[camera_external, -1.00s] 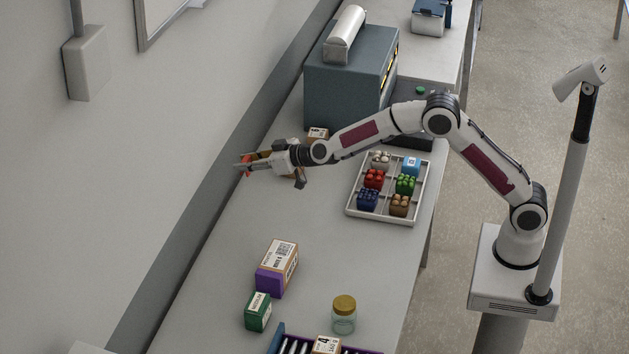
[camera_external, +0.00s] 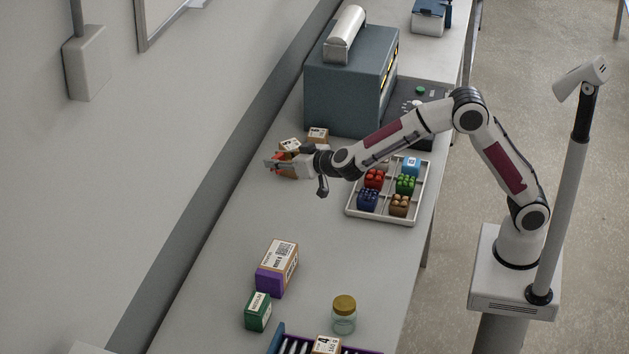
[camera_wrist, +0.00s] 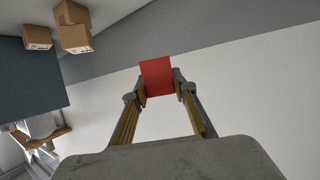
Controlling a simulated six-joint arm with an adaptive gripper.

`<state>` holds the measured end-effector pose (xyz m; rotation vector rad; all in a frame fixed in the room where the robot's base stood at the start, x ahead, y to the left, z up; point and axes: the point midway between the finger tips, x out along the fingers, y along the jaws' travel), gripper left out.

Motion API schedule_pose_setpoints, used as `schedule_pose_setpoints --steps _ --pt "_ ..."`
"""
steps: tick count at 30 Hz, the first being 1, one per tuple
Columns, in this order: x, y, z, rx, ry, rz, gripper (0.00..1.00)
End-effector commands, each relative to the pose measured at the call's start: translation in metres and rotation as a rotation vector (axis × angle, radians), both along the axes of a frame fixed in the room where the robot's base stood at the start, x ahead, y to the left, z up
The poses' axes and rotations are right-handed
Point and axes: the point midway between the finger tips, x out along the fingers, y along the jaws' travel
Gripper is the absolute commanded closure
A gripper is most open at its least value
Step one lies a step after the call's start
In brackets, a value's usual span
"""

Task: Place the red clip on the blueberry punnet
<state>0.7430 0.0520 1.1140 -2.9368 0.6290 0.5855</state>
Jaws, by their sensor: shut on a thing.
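My gripper (camera_external: 277,164) is shut on the red clip (camera_wrist: 157,78), which shows as a flat red piece between the fingertips in the wrist view. In the external view the clip is a small bit of red at the fingertips, over the far left side of the bench. The tray (camera_external: 380,217) holds several small punnets. A dark blue punnet (camera_external: 367,201), which looks like the blueberries, sits in its front left compartment. My gripper is to the left of the tray, apart from it.
Small cardboard boxes (camera_external: 318,136) stand by the grey-blue machine (camera_external: 345,90), close behind my gripper. A purple-and-brown box (camera_external: 277,268), a green box (camera_external: 258,311) and a jar (camera_external: 344,315) stand nearer the front. The bench between is clear.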

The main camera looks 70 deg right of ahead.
Motion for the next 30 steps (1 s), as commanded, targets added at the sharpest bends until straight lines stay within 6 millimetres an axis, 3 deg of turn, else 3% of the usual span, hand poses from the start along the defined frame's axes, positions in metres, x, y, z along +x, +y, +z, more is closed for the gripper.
schedule_pose_setpoints --steps 8,21,27,30 --pt "-0.063 -0.034 -0.008 -0.001 0.001 -0.217 0.86" --pt "-0.184 -0.109 -0.039 -0.003 0.002 -0.604 0.86" --pt "-0.222 -0.129 -0.046 0.000 0.000 -0.723 0.86" --pt "-0.232 -0.135 -0.044 0.000 -0.001 -0.757 0.86"
